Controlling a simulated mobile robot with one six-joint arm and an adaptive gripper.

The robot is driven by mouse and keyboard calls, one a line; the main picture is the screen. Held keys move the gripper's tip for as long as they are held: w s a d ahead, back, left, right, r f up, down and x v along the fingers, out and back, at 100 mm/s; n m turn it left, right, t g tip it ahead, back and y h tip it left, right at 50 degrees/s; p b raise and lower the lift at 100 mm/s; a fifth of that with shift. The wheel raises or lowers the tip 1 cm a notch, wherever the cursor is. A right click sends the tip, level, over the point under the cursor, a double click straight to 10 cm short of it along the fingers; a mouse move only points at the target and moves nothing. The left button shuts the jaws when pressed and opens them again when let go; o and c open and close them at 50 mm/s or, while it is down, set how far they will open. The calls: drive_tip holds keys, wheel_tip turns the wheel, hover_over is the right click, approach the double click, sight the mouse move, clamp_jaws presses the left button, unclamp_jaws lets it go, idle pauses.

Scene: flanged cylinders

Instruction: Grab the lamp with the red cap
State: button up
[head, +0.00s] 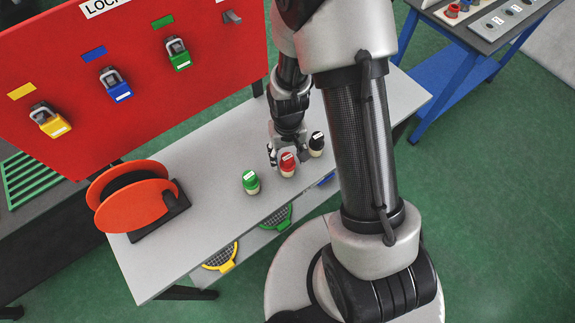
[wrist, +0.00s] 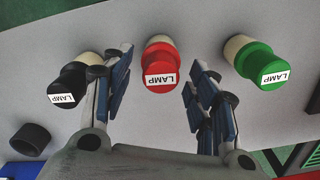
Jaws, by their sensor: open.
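The lamp with the red cap (head: 288,164) stands on the grey table between two other lamps. In the wrist view the red lamp (wrist: 161,65) shows its "LAMP" label and lies between and beyond my fingers. My gripper (head: 275,150) is open just behind the red lamp; in the wrist view its two blue-padded fingers (wrist: 158,80) are spread to either side. I cannot tell whether either finger touches it. The green-capped lamp (head: 250,182) is to its left in the head view, and the black-capped lamp (head: 317,144) is to its right.
The grey table (head: 205,235) is clear in front of the orange reel (head: 135,195). A red board (head: 150,75) with coloured padlocks rises behind. In the wrist view, a loose black ring (wrist: 31,139) lies near the black lamp (wrist: 68,82); the green lamp (wrist: 255,62) stands beyond the other finger.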

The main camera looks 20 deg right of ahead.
drive_tip(key=shift+f, duration=0.7)
drive_tip(key=shift+c, duration=0.5)
drive_tip(key=c, duration=1.1)
drive_tip(key=shift+r, duration=0.15)
wheel_tip(320, 180, up, 20)
drive_tip(key=p, duration=0.4)
